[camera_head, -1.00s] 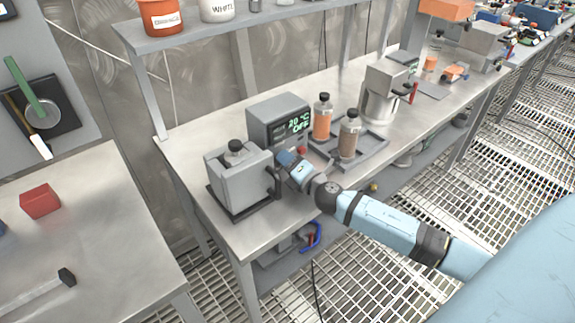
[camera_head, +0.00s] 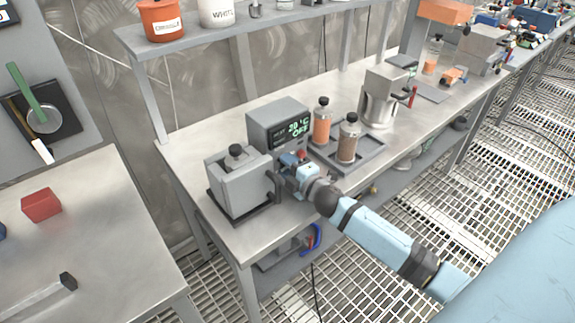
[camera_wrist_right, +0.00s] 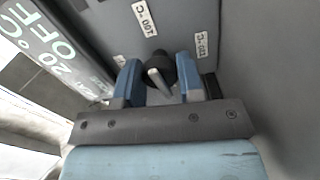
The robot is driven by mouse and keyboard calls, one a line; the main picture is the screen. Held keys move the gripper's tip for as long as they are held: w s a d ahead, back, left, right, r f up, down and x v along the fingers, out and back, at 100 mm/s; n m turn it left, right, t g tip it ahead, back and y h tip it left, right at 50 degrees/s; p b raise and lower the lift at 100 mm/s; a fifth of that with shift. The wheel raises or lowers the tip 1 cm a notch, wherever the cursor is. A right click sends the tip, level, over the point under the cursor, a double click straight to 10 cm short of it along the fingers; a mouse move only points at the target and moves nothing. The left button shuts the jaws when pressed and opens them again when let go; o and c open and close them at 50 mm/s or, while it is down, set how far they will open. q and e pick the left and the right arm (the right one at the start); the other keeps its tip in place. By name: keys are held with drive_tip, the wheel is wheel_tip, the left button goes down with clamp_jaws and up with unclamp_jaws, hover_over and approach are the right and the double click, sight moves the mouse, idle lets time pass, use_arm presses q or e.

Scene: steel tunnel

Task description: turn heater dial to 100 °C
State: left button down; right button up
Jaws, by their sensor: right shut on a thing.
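The heater (camera_head: 278,118) is a grey box on the steel bench, with a display that reads about 20 °C and OFF. The display also shows at the left of the right wrist view (camera_wrist_right: 52,45). The heater dial (camera_wrist_right: 160,68) is a black knob with a pale pointer. White labels stand around it, one of which looks like 100 °C (camera_wrist_right: 145,18). My right gripper (camera_head: 291,160) is at the heater's front. In the wrist view its blue fingers (camera_wrist_right: 160,82) are shut on the dial, one on each side. In the head view the gripper hides the dial. My left gripper is not in view.
A grey device with a black knob (camera_head: 238,182) stands close to the left of my right gripper. A tray (camera_head: 365,158) with two bottles (camera_head: 321,122) (camera_head: 348,140) stands to the right. A metal pot (camera_head: 378,105) is farther along the bench. A shelf (camera_head: 250,28) runs above.

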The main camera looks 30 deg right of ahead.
idle(0.3)
drive_tip(key=o, duration=0.9)
drive_tip(key=shift+s+d+f, duration=0.1)
drive_tip(key=shift+s, duration=0.4)
drive_tip(key=s, duration=0.8)
drive_tip(key=s+d, duration=0.1)
drive_tip(key=s, duration=0.3)
drive_tip(key=shift+s, duration=0.4)
